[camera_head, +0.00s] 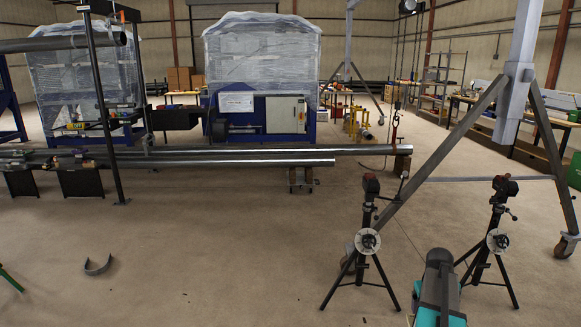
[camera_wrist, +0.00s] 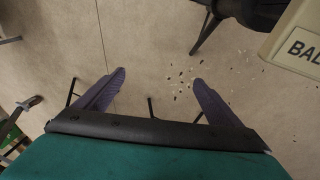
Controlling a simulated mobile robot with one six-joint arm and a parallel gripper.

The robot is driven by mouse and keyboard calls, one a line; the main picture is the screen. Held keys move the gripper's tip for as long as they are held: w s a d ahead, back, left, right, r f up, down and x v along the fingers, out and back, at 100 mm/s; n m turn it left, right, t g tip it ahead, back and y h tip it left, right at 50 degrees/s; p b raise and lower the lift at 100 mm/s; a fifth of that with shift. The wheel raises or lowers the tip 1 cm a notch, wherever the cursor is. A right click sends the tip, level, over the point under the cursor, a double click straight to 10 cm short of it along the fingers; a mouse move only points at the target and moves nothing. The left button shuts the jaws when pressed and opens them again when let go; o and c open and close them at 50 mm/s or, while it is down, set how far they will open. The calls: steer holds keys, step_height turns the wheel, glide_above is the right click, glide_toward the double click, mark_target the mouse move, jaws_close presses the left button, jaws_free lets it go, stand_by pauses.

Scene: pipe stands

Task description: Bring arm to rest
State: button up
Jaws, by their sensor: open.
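My gripper (camera_wrist: 159,77) shows in the wrist view as two dark purplish fingers spread wide apart, with bare floor between them and nothing held. In the head view, part of my teal and grey arm shows low at the right, in front of two black tripod pipe stands. The left stand (camera_head: 368,243) and the right stand (camera_head: 497,242) stand upright on the floor with no pipe on them. I cannot make out the gripper fingers in the head view.
Long steel pipes (camera_head: 240,152) lie across the left middle. A grey gantry frame (camera_head: 515,95) stands on casters at the right. A curved metal piece (camera_head: 98,266) lies on the floor. In the wrist view, a beige lettered object (camera_wrist: 295,42) is upper right. Left-front floor is mostly clear.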

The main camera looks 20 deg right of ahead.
steer(key=w+a+f+n+t+h, duration=0.1)
steer(key=w+a+f+n, duration=0.15)
steer(key=w, duration=0.35)
steer(key=w+a+f+n+t, duration=0.1)
steer(key=w+a+f, duration=0.25)
steer(key=w, duration=0.25)
steer(key=s+a+f+g+y, duration=0.1)
steer(key=a+f, duration=0.5)
steer(key=a, duration=0.3)
steer(key=s+a+f+y, duration=0.1)
steer(key=s+a+f, duration=0.1)
steer(key=a+f, duration=0.6)
steer(key=s+a+f+g+y, duration=0.15)
steer(key=s+a+f, duration=0.35)
steer(key=a, duration=0.5)
steer(key=s+a+f+g, duration=0.2)
steer(key=s+a+f, duration=0.1)
steer(key=s+a, duration=0.5)
steer(key=s+a+f+g, duration=0.1)
steer(key=s+a+f, duration=0.1)
steer(key=s+a, duration=0.4)
steer(key=s+a+f+g, duration=0.2)
steer(key=s+a, duration=0.4)
steer(key=s, duration=0.4)
steer(key=shift+s+f+n, duration=0.2)
steer(key=shift+f+n, duration=0.15)
steer(key=shift+n, duration=0.1)
steer(key=shift+a+g+y, duration=0.1)
steer(key=shift+g+y, duration=0.15)
